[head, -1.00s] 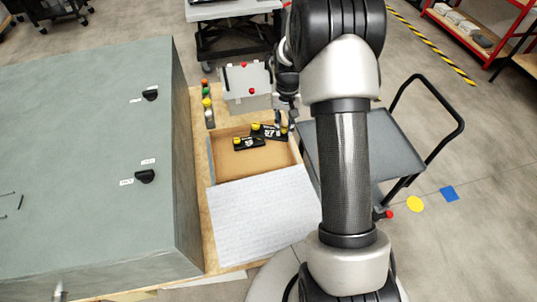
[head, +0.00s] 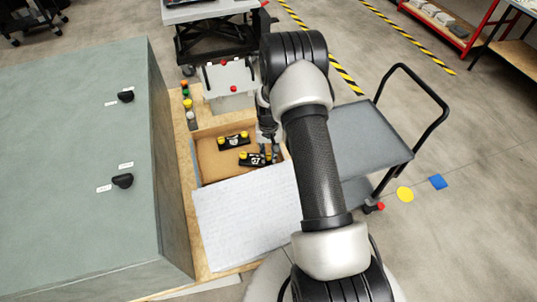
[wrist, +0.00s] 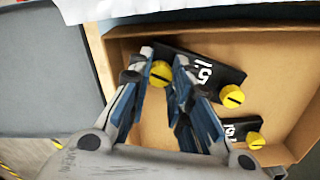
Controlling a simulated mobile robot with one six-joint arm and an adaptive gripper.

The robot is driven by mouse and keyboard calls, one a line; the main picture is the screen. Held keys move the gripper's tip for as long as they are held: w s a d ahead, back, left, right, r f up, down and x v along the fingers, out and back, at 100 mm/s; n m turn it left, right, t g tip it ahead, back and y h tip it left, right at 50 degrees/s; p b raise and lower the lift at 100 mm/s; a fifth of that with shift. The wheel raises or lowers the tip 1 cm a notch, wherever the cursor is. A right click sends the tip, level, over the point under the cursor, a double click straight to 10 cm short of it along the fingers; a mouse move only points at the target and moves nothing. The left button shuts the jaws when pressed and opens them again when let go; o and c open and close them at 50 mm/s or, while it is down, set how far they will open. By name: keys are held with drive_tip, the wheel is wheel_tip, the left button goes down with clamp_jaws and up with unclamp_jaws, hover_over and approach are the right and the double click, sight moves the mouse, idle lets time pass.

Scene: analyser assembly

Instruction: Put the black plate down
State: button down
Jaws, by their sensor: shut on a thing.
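The black plate (head: 255,160) has white markings and two yellow knobs. It is inside the shallow brown box (head: 212,172), near the box's right side. My gripper (head: 270,147) is at the plate's right end. In the wrist view, my gripper (wrist: 160,66) is shut on one yellow knob of the black plate (wrist: 211,68), with a finger on each side. I cannot tell whether the held plate touches the box floor. A second, similar black plate (head: 233,141) lies farther back in the box and also shows in the wrist view (wrist: 240,129), apart from the held one.
A white sheet (head: 245,225) lies in front of the box. A large grey-green cabinet (head: 80,190) stands left. A grey cart (head: 370,140) stands right. A light panel with red knobs (head: 230,78) and a row of coloured knobs (head: 187,103) are behind the box.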

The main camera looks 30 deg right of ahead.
drive_tip(key=shift+f, duration=0.15)
drive_tip(key=c, duration=1.4)
unclamp_jaws()
drive_tip(key=shift+c, duration=0.2)
